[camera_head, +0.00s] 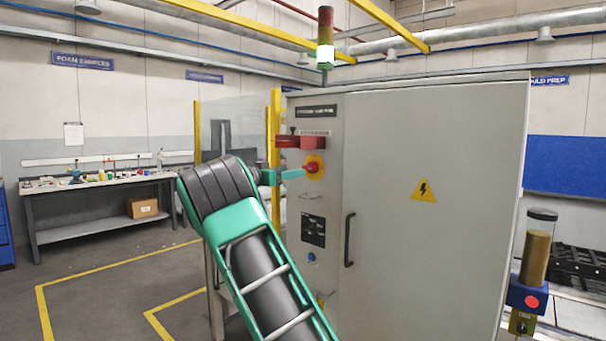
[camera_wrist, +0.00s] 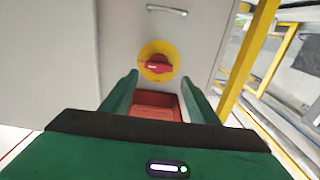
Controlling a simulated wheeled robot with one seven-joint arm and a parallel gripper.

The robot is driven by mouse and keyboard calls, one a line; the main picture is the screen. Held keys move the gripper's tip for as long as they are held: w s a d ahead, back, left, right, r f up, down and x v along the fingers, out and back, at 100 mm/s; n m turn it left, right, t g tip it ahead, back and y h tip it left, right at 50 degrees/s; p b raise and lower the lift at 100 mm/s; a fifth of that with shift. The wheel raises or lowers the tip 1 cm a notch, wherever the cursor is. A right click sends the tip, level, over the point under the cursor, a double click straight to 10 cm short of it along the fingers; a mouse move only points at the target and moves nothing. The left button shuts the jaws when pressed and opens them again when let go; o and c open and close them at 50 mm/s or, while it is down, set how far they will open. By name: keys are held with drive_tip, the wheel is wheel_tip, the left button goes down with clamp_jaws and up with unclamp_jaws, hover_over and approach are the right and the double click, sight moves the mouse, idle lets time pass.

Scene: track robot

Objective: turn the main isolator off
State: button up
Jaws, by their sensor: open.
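The main isolator (camera_head: 316,166) is a red rotary handle on a round yellow plate, on the narrow face of a grey cabinet. In the wrist view the isolator (camera_wrist: 157,66) is in full view, its red grip lying roughly sideways with a small pale mark toward the left. My gripper (camera_head: 291,175) is level with the isolator, close in front of it. In the wrist view my gripper (camera_wrist: 159,77) is open, its green fingers apart on either side below the handle. Nothing is between them, and I see no contact with the handle.
A red box (camera_head: 313,142) juts from the cabinet just above the isolator; it also shows between my fingers in the wrist view (camera_wrist: 155,106). The cabinet door (camera_head: 440,200) has a black handle (camera_head: 349,240). Yellow posts (camera_head: 274,135) stand behind my arm. Open floor lies left.

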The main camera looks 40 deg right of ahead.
sight(307, 169)
drive_tip(key=d, duration=0.9)
drive_tip(key=shift+w+d, duration=0.35)
drive_tip(key=shift+c, duration=0.3)
drive_tip(key=shift+a, duration=0.1)
drive_tip(key=c, duration=0.7)
